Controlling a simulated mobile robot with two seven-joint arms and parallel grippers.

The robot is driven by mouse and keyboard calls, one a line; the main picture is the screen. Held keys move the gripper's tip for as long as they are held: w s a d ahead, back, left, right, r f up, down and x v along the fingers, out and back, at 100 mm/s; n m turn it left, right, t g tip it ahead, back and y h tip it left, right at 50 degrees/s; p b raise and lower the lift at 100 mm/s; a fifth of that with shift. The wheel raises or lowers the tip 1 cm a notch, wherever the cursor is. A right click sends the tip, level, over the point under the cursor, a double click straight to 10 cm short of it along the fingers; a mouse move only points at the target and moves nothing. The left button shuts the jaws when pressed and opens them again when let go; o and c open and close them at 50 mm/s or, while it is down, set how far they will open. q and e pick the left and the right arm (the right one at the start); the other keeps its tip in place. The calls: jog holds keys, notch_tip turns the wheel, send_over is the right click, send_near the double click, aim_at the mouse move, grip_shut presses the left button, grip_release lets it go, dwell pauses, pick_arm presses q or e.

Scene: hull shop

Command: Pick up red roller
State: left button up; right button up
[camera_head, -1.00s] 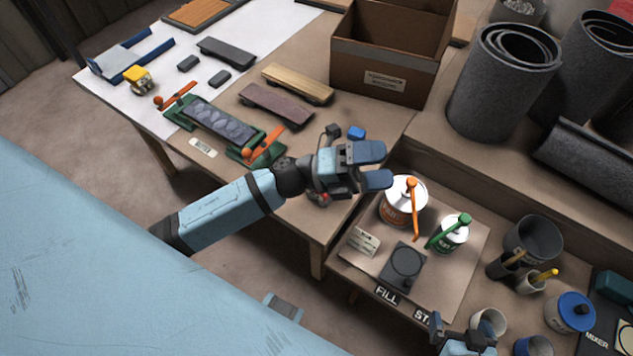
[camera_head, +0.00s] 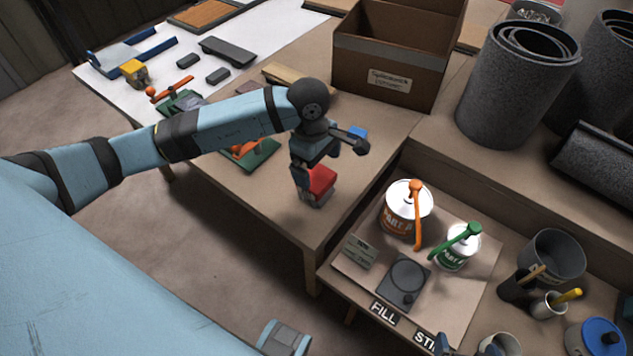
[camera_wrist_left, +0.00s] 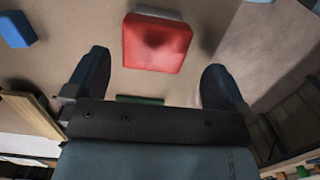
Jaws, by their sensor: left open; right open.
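The red roller (camera_head: 320,180) shows as a red block with a pale grey edge, standing on the wooden bench near its front corner. In the left wrist view the red roller (camera_wrist_left: 157,42) lies just beyond and between the two fingertips, with a gap on each side. My left gripper (camera_head: 308,174) points down over it, open and empty, and partly hides it in the head view. In the left wrist view my left gripper (camera_wrist_left: 154,70) has its fingers wide apart. My right gripper (camera_head: 468,347) is open at the bottom edge, mostly cut off.
A small blue block (camera_head: 357,133) lies behind my left gripper. A cardboard box (camera_head: 390,65) stands at the back. A green clamp base (camera_head: 252,156) is to the left. On the lower shelf to the right stand an orange-pump can (camera_head: 402,215) and a green-pump can (camera_head: 457,252).

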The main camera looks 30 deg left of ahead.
aim_at(317, 177)
pick_arm(q)
notch_tip(317, 177, down, 3)
jog(key=shift+d+r, duration=0.1)
jog(key=shift+d, duration=0.05)
jog(key=shift+w+a+f, duration=0.1)
jog(key=shift+a+f, duration=0.05)
jog(key=shift+f, duration=1.2)
jog(key=shift+w+a+f, duration=0.1)
jog(key=shift+f, duration=1.25)
jog(key=c, duration=1)
jog(key=shift+c, duration=0.5)
jog(key=shift+r, duration=0.15)
